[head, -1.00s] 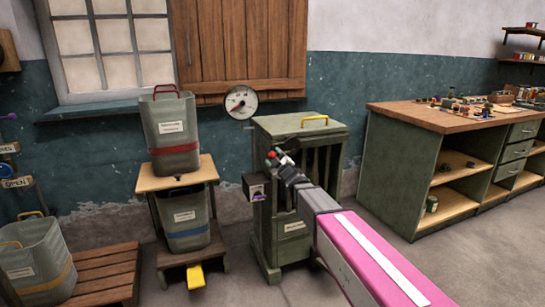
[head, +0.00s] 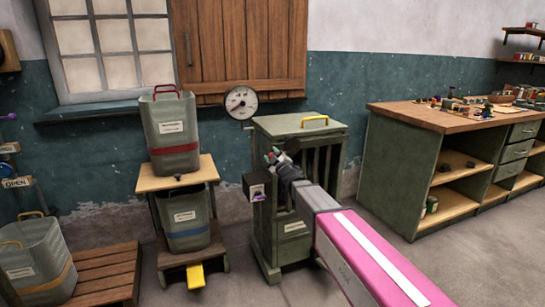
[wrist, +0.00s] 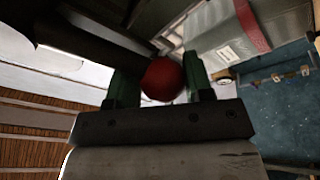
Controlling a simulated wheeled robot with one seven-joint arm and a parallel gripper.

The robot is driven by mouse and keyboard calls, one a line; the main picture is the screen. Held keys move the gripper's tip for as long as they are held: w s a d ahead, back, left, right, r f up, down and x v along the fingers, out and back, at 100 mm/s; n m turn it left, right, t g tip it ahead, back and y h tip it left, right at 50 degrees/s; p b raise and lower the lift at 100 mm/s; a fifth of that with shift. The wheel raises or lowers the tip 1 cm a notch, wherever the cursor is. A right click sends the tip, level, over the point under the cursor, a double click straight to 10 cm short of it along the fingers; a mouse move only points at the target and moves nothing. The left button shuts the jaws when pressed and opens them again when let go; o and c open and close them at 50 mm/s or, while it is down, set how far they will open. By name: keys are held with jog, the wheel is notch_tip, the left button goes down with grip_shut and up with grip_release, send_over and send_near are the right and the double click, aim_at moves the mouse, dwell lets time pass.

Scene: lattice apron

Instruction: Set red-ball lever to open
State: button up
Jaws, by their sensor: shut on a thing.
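The red ball (wrist: 162,80) of the lever sits between the two green fingers of my gripper (head: 272,156) in the wrist view, and the gripper is shut on it. In the head view my gripper is in front of the left side of the green slatted cabinet (head: 320,140), just above a dark box (head: 257,187) with a small purple mark.
Left of the cabinet, a wooden stand (head: 146,182) holds a red-banded canister (head: 172,110) above a blue-banded one (head: 186,217). A gauge (head: 241,102) is on the wall. An OPEN sign (head: 16,183) shows at the far left. A workbench (head: 420,120) stands right.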

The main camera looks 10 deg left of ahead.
jog(key=shift+w+d+f+n+g, duration=0.15)
jog(key=shift+f+n+g, duration=0.15)
jog(key=shift+f+n, duration=0.45)
jog(key=shift+d+f+n+g, duration=0.1)
jog(key=shift+f+n+g, duration=0.2)
jog(key=shift+f+n, duration=0.45)
jog(key=w+d+f+n+g, duration=0.3)
jog(key=d+f+n, duration=0.3)
jog(key=n, duration=0.6)
jog(key=shift+w+f+n, duration=0.35)
jog(key=shift+n, duration=0.05)
jog(key=shift+w+d+f+n+g+h, duration=0.15)
jog(key=shift+w+d+n+h, duration=0.2)
jog(key=shift+d+n, duration=0.35)
jog(key=shift+w+d+r+n+g+h, duration=0.2)
jog(key=shift+w+d+n, duration=0.25)
jog(key=shift+n, duration=0.35)
jog(key=o, duration=1.1)
jog(key=shift+d, duration=0.15)
jog(key=shift+o, duration=0.2)
